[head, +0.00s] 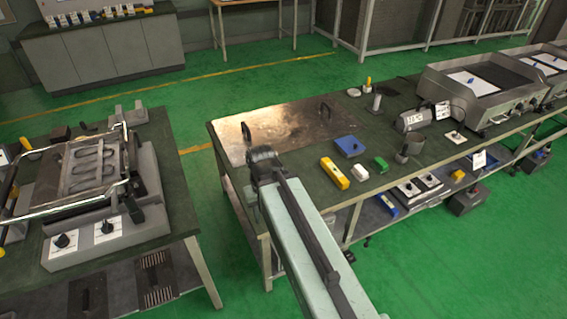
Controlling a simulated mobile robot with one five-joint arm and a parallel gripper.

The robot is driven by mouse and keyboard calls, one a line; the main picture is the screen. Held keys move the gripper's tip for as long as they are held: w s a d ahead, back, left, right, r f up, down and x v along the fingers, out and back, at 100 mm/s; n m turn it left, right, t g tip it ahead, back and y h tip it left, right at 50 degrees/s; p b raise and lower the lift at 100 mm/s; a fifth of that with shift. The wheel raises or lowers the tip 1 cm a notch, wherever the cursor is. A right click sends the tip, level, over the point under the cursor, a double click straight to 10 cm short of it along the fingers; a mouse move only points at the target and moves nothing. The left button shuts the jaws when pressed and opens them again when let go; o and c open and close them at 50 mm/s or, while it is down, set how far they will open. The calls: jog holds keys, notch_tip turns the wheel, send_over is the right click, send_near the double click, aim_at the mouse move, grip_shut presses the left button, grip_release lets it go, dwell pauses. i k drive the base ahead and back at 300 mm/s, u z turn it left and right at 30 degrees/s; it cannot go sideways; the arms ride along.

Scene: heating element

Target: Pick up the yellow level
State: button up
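The yellow level (334,173) lies on the dark green workbench top near its front edge. It is a short yellow bar with a white part at its far end. My gripper (262,155) is to the left of the level, over the near edge of the metal plate, and apart from the level. My arm reaches up from the bottom of the head view and hides the fingertips, so I cannot see whether they are open or shut.
A blue box (350,146), a white block (360,173) and a green block (380,164) lie right of the level. A copper-toned metal plate (290,122) with two handles covers the bench's left end. A heating unit (471,88) stands further right. Another bench (185,205) is left, across green floor.

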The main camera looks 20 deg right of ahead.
aim_at(339, 179)
jog(key=z, duration=0.1)
jog(key=k, duration=0.9)
jog(key=u, duration=0.15)
jog(key=i, duration=1.95)
jog(key=z, duration=0.05)
